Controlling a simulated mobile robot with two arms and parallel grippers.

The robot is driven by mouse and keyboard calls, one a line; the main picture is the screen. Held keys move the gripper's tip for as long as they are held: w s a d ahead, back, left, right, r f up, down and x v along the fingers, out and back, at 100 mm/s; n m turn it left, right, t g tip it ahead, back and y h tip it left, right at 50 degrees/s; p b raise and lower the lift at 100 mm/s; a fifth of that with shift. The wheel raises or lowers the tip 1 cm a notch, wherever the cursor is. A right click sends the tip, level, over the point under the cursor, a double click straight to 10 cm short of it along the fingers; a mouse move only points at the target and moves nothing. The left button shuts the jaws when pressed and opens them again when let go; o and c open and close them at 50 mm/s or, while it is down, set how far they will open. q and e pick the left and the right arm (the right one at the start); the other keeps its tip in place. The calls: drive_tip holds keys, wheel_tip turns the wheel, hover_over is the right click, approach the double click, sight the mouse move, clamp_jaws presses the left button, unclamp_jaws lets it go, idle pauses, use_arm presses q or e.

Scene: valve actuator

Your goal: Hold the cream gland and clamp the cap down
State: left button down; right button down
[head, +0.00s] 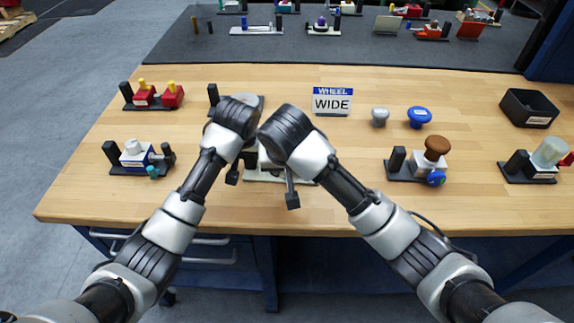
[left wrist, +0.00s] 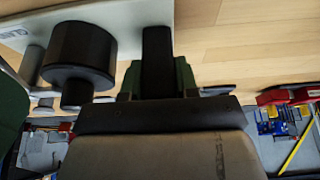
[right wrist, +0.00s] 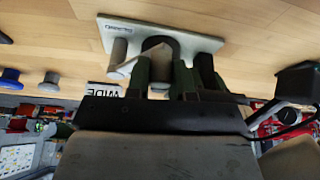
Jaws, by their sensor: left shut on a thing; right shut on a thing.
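A cream plate fixture (head: 262,176) stands at the table's front middle, largely hidden by my arms in the head view. In the right wrist view its plate (right wrist: 207,43) carries a grey post (right wrist: 118,54), a wide dark cylinder (right wrist: 162,42) and a black upright post (right wrist: 205,66). The dark cylinder also shows in the left wrist view (left wrist: 78,55). My left gripper (left wrist: 157,82) is shut on the black upright post (left wrist: 157,50). My right gripper (right wrist: 163,80) is shut on a pale part at the dark cylinder; its shape is mostly hidden. I cannot make out cap or clamp.
A sign reading WHEEL WIDE (head: 332,101) stands behind. A grey knob (head: 379,117) and a blue knob (head: 419,117) lie right of it. A black bin (head: 528,108) is far right.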

use_arm(q)
drive_tip(key=shift+s+d+f, duration=0.1)
drive_tip(key=shift+f, duration=0.05)
use_arm(e)
drive_tip(key=c, duration=1)
unclamp_jaws()
drive_tip(key=shift+a, duration=0.1)
drive_tip(key=shift+v, duration=6.1)
drive_tip(key=shift+w, duration=0.1)
use_arm(q)
drive_tip(key=c, duration=0.8)
unclamp_jaws()
use_arm(e)
drive_tip(key=shift+w, duration=0.1)
